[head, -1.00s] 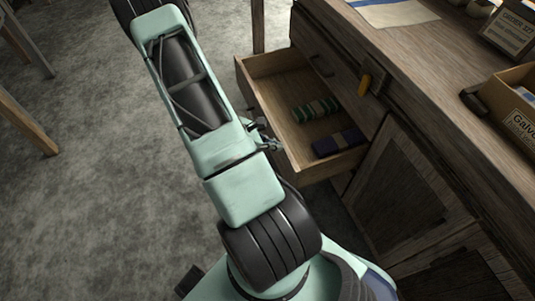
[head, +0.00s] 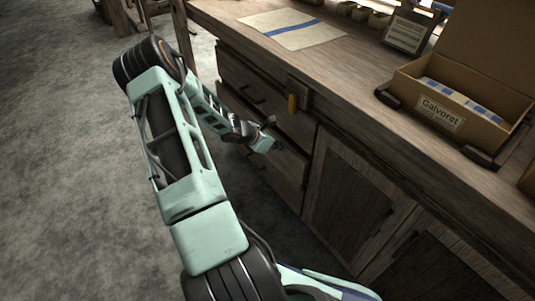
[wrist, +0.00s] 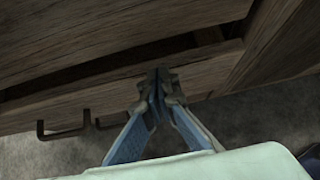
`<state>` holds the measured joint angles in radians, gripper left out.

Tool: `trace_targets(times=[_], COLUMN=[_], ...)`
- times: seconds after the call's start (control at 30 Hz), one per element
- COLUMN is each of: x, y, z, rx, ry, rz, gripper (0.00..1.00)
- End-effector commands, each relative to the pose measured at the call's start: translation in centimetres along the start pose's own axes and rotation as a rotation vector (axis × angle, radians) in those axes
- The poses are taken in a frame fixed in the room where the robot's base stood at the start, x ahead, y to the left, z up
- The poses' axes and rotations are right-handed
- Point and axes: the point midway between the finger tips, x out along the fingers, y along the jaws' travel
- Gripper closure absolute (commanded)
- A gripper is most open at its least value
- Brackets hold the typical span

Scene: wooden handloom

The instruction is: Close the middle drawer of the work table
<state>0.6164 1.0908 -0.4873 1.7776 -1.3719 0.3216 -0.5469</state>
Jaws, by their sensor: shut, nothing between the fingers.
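The wooden work table (head: 345,72) stands at the right in the head view. Its middle drawer (head: 272,180) is pushed in nearly flush below the top drawer (head: 240,88), and its inside is hidden. In the wrist view, the middle drawer's front (wrist: 100,100) has a dark narrow gap along its upper edge; I cannot tell how deep this gap is. A dark handle (wrist: 62,134) projects at the lower left there. My gripper (head: 270,135) is at the drawer front, fingers together and empty. The fingertips (wrist: 159,78) overlap the drawer's front in the wrist view; contact is unclear.
Cupboard doors (head: 345,190) are right of the drawers. The grey floor (head: 70,190) at left is clear.

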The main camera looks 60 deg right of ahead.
Motion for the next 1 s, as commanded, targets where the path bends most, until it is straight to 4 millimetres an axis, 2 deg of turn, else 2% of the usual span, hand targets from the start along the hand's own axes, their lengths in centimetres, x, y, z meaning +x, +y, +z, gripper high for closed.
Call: trace_targets(times=[0.2, 0.47, 0.83, 1.0], x=[1.5, 1.9, 1.7, 0.2], y=[0.0, 0.0, 0.1, 0.9], z=[1.5, 1.9, 1.8, 0.5], rx=[0.001, 0.0, 0.001, -0.002], ry=[0.0, 0.0, -0.001, 0.0], rz=[0.0, 0.0, 0.0, 0.002], gripper=[1.0, 1.0, 1.0, 1.0])
